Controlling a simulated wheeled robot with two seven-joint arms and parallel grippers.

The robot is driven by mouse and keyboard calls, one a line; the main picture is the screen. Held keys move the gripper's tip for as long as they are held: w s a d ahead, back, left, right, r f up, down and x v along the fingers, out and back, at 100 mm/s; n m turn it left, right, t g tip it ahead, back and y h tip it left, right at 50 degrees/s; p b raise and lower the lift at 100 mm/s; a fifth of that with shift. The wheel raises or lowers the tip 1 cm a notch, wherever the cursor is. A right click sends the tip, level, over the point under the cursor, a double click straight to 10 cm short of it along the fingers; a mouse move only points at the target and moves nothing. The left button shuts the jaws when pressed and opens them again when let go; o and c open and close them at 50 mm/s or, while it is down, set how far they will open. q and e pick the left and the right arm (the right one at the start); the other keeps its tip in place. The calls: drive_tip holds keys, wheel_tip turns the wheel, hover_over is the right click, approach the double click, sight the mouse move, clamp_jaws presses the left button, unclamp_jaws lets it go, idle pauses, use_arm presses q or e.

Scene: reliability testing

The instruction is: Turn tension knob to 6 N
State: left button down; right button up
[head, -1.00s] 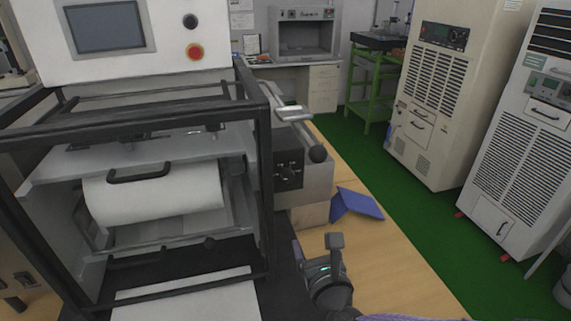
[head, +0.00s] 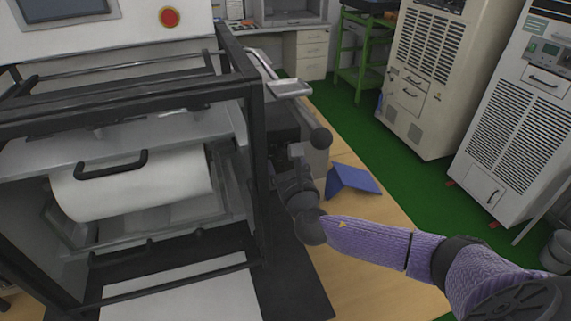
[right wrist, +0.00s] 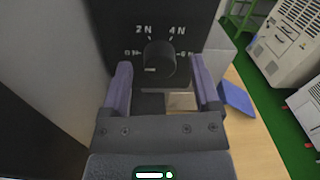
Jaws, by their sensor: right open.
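The tension knob (right wrist: 160,62) is a dark round knob on a black panel (right wrist: 185,18) in the right wrist view. White labels read 2 N and 4 N above it, 6 N at its right and what looks like 0 N at its left. A short white mark on the knob sits at its left side, toward the 0 N label. My right gripper (head: 295,152) is at the machine's side in the head view and hides the knob there. In the right wrist view its two purple fingers are open, one on each side of the knob, with gaps showing. My left gripper is out of view.
The machine's dark frame (head: 258,150) stands just left of my right gripper. A blue folded object (head: 352,181) lies on the wooden table (head: 390,215). Tall cabinets stand beyond on the green floor.

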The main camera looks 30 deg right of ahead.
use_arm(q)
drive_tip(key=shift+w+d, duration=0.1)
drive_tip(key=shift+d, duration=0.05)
use_arm(e)
drive_tip(key=shift+c, duration=1)
clamp_jaws()
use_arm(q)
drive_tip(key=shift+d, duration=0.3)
